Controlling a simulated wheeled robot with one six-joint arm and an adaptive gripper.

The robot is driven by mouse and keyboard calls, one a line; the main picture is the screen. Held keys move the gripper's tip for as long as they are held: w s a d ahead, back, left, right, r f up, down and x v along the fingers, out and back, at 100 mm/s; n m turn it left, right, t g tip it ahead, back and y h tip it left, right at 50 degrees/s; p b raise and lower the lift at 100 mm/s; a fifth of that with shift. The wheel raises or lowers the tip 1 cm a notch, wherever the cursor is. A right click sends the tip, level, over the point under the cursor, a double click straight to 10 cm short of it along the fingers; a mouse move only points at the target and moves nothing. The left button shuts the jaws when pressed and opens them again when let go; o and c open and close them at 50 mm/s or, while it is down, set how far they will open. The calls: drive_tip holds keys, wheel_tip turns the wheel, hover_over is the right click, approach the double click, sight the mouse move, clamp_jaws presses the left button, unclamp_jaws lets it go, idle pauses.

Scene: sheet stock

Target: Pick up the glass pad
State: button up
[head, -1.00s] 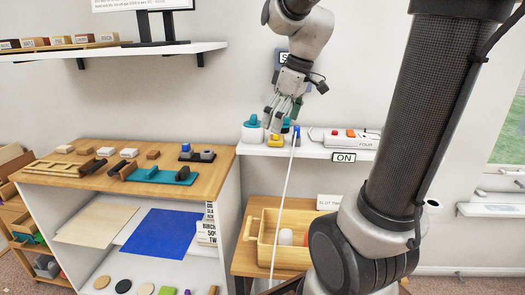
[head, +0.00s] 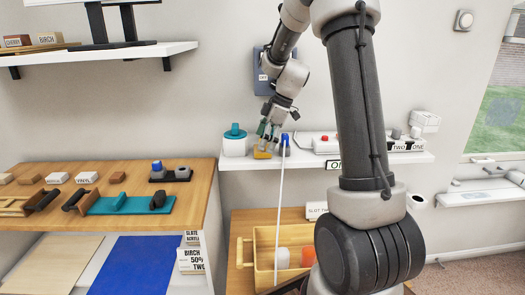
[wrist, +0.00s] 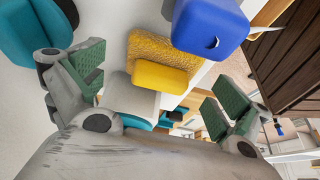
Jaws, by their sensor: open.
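A yellow pad with a grainy golden face, which I take to be the glass pad (head: 263,152), sits on the white wall shelf (head: 340,160). In the wrist view its smooth yellow block and rough golden part (wrist: 160,77) lie between and beyond my fingers. My gripper (head: 268,140) is open just above the pad. In the wrist view its green-lined fingers (wrist: 155,95) stand apart on either side of the yellow block, with nothing held. I cannot tell whether they touch it.
A blue object (head: 285,139) stands close right of the pad, also near in the wrist view (wrist: 208,25). A thin white rod runs down in front of the shelf. A wooden tray (head: 245,252) sits below.

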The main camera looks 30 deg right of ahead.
drive_tip(key=shift+x, duration=0.75)
drive_tip(key=c, duration=1)
drive_tip(key=shift+r, duration=0.1)
